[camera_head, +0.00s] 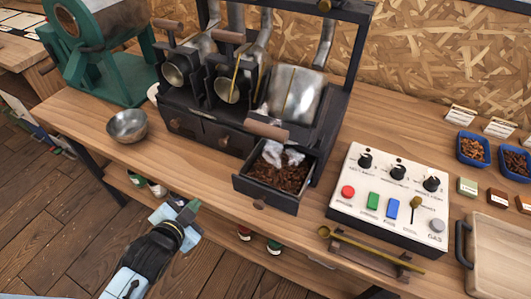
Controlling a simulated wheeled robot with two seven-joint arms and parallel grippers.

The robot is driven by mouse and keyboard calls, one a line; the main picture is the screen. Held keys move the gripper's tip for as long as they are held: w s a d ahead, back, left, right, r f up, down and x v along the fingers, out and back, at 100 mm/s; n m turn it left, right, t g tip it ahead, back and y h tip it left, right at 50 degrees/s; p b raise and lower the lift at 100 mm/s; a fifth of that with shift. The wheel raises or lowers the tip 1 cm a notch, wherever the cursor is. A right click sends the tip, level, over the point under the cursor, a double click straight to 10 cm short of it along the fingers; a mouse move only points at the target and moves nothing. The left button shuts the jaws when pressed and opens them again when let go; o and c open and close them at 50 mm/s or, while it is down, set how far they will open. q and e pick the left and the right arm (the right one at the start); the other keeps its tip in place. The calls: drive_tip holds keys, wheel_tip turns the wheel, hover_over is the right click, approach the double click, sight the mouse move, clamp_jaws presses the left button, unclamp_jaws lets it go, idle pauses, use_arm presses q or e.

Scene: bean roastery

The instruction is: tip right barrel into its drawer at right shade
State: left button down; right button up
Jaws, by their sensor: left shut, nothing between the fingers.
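The sample roaster (240,130) has three barrels side by side. The right barrel (296,92) is a shiny metal drum tilted forward and down, with its wooden handle (266,130) low at the front. Its drawer (266,190) below is pulled open and holds dark brown beans (283,174), with white smoke or chaff above them. The left barrel (174,74) and middle barrel (228,90) face forward, with handles up. My left gripper (180,211) is shut and empty, in front of the table edge, left of and below the open drawer. My right gripper does not show.
A metal bowl (127,126) stands on the table left of the roaster. A control panel (391,197) with knobs and coloured buttons stands right of the drawer. A brass scoop (372,249) lies before it. A wooden tray (503,255) and blue bean dishes (472,149) are at right.

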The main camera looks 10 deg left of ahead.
use_arm(q)
drive_tip(key=w+d+r+m+t+h, duration=0.35)
drive_tip(key=r+m+t+h, duration=0.25)
drive_tip(key=r+m+h, duration=0.35)
drive_tip(key=s+d+r+m+g+h, duration=0.1)
drive_tip(key=s+r+m+g+h, duration=0.35)
drive_tip(key=m, duration=0.55)
drive_tip(key=s+d+r+m+g+h, duration=0.1)
drive_tip(key=s+d+m+g+h, duration=0.15)
drive_tip(key=m+g+h, duration=0.65)
drive_tip(key=w+d+r+m+t+y+p, duration=0.1)
drive_tip(key=w+d+r+m+t+p, duration=0.1)
drive_tip(key=d+r, duration=0.6)
drive_tip(key=shift+w+t+p, duration=0.4)
drive_tip(key=shift+w+t, duration=0.05)
drive_tip(key=shift+w, duration=0.75)
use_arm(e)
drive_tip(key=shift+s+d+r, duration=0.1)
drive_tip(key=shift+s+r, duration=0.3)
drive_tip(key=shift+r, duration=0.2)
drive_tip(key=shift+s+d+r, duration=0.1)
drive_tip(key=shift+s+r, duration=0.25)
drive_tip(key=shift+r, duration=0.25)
use_arm(q)
drive_tip(key=shift+d, duration=0.15)
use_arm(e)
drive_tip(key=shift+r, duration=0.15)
